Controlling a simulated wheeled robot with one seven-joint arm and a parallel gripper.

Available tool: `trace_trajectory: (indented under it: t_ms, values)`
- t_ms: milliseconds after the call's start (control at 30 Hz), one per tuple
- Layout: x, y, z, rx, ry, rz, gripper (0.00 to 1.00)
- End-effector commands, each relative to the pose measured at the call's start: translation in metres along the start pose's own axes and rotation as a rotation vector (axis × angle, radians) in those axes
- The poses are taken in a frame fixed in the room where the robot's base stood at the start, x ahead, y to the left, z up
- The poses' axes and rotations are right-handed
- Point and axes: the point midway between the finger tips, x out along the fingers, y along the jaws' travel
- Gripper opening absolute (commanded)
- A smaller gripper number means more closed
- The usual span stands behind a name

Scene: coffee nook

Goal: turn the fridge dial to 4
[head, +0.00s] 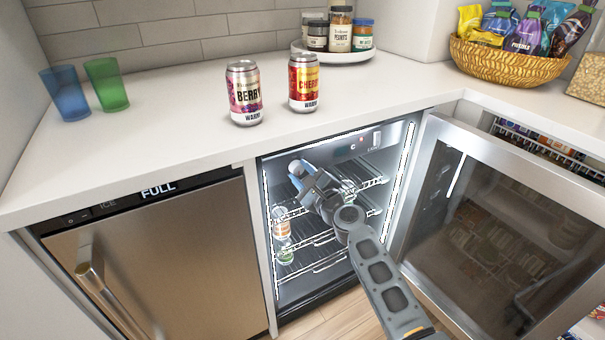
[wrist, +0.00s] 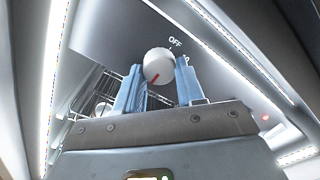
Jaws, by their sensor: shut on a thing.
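The fridge dial (wrist: 157,62) is a round white knob with a red mark on the inside of the open fridge (head: 300,272). In the wrist view the red mark points down and to the left, away from the OFF label at the upper right. The numeral 4 cannot be made out. My gripper (head: 297,170) reaches into the top left of the fridge. In the wrist view its blue fingers (wrist: 157,70) are shut on the dial, one on each side. In the head view my gripper hides the dial.
The fridge door (head: 500,240) stands open at the right. Wire shelves (head: 312,236) inside hold a few containers at the left. Two cans, a berry one (head: 243,95) and a cherry one (head: 303,84), stand on the counter (head: 180,125) above. An ice maker (head: 165,260) is at left.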

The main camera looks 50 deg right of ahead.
Motion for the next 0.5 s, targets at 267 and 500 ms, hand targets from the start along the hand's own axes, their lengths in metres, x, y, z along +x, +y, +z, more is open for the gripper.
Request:
trace_trajectory:
  t_ms: [267,500]
  values:
    - [-0.0008,0.0006,-0.0026,-0.001,0.004,0.0,0.39]
    - [-0.0004,0.0004,-0.0014,-0.001,0.002,0.0,0.62]
